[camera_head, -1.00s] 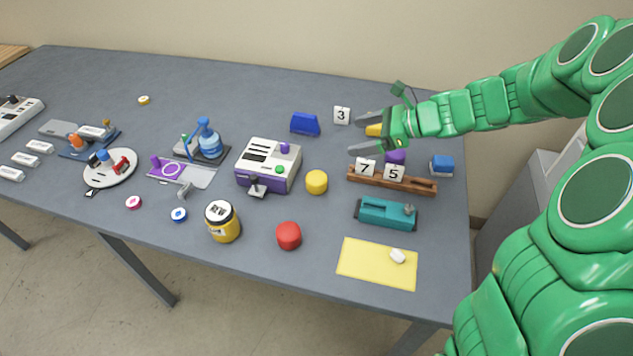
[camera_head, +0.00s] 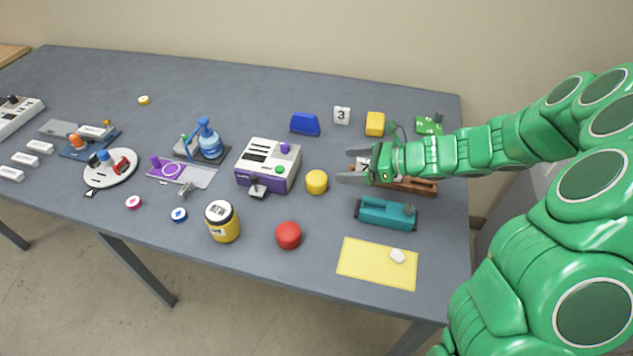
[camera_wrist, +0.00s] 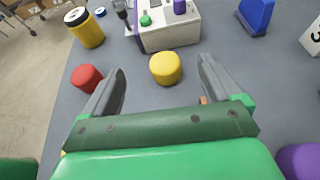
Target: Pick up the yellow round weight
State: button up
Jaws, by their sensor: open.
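The yellow round weight (camera_head: 316,182) is a short cylinder standing on the grey table, just right of the white and purple machine. My gripper (camera_head: 347,166) is open and empty, to the right of the weight, with its fingers pointing left toward it. In the wrist view the yellow weight (camera_wrist: 165,68) stands ahead of the open fingers, apart from them, and lies between their lines. My gripper (camera_wrist: 160,75) hides nothing of it there.
A red round weight (camera_head: 289,235) stands in front of the yellow one. The white and purple machine (camera_head: 268,165) is close on its left. A wooden rack (camera_head: 420,188) is under and behind my gripper. A teal device (camera_head: 386,214) and a yellow mat (camera_head: 365,265) lie in front.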

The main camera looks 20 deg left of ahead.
send_near(310, 179)
jog(key=shift+w+d+f+x, duration=0.1)
jog(key=shift+w+f+x, duration=0.15)
jog(key=shift+x, duration=1.6)
jog(key=shift+w+d+f+x, duration=0.1)
jog(key=shift+w+f+x, duration=0.15)
jog(key=shift+x, duration=1.6)
jog(key=shift+w+d+f+x, duration=0.15)
jog(key=shift+w+f+x, duration=0.1)
jog(key=shift+x, duration=1.65)
jog(key=c, duration=1.3)
jog(key=shift+r, duration=0.1)
